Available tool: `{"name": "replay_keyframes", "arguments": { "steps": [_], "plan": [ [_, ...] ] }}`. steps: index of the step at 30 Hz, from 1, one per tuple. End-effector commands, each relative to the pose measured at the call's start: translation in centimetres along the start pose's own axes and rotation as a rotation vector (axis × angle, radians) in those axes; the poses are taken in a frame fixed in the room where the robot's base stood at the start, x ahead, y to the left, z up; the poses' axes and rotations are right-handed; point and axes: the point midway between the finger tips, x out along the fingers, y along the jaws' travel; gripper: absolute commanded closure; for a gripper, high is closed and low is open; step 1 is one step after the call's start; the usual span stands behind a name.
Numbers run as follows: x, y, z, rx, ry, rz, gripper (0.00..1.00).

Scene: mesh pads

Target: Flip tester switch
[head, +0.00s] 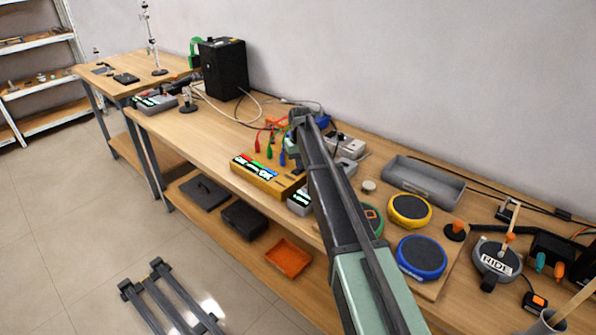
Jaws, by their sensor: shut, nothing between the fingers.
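I cannot make out a switch on either box. My arm reaches from the bottom of the picture up over the bench, and its far end is near the coloured leads. My gripper's fingers do not show.
Round pads in yellow (409,209), blue (421,257) and green lie right of my arm. A grey tray (423,183) stands by the wall, and a black speaker-like box (223,69) is at the back left. The bench (205,127) has clear room left of the yellow box.

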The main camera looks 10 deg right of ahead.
Motion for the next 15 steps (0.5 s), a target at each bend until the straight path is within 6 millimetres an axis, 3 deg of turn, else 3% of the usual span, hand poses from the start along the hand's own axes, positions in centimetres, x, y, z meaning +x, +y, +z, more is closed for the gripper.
{"name": "replay_keyframes", "arguments": {
  "steps": [15],
  "plan": [
    [-5.0, 0.0, 0.0, 0.000, 0.000, 0.000, 1.00]
  ]
}}
